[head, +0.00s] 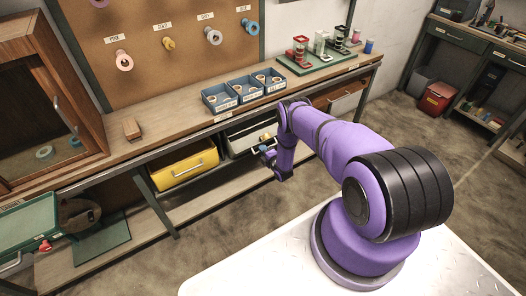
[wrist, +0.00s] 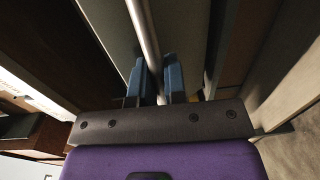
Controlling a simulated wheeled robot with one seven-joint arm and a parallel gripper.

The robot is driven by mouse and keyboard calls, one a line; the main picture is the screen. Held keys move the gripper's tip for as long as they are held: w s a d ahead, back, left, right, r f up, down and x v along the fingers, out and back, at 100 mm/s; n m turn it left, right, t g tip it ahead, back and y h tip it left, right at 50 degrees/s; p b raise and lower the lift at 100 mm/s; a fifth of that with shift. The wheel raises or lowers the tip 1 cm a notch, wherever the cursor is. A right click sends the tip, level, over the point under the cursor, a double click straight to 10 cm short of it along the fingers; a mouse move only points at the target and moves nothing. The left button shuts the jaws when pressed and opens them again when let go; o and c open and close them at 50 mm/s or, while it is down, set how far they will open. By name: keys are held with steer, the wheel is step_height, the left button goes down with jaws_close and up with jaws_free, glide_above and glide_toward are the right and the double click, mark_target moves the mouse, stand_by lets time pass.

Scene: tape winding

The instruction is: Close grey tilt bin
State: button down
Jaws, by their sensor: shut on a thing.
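The grey tilt bin (head: 243,136) hangs under the workbench, between the yellow bin and the brown bin. Its pale front leans out, tilted open. My gripper (head: 265,149) is at the front of this bin, and my arm hides part of the bin's right side. In the wrist view the blue fingers of my gripper (wrist: 157,80) stand on either side of a round metal bar handle (wrist: 143,28) and are shut on it. The bin's grey front (wrist: 108,28) lies behind the handle.
The yellow bin (head: 183,167) is left of the grey bin, also tilted out. The brown bin (head: 338,97) is to the right. Blue trays (head: 222,105) stand on the workbench (head: 165,120) above. A lower shelf (head: 215,195) runs beneath. The floor in front is clear.

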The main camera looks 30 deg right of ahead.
mark_target(253, 137)
steer(key=shift+w+r+g, duration=1.1)
steer(key=shift+w+g, duration=0.05)
steer(key=shift+g, duration=0.35)
steer(key=shift+w+a+r+g, duration=0.1)
steer(key=shift+w+r+g, duration=0.15)
steer(key=shift+w+g, duration=0.25)
steer(key=shift+w+r+g, duration=0.25)
steer(key=shift+w+g, duration=0.15)
steer(key=shift+g, duration=0.2)
steer(key=shift+w+r, duration=0.15)
steer(key=shift+w, duration=0.35)
steer(key=shift+w+r, duration=0.1)
steer(key=shift+w, duration=0.05)
steer(key=c, duration=1.5)
jaws_free()
steer(key=shift+o, duration=0.2)
steer(key=v, duration=1)
steer(key=shift+s+r, duration=0.2)
steer(key=shift+s, duration=0.15)
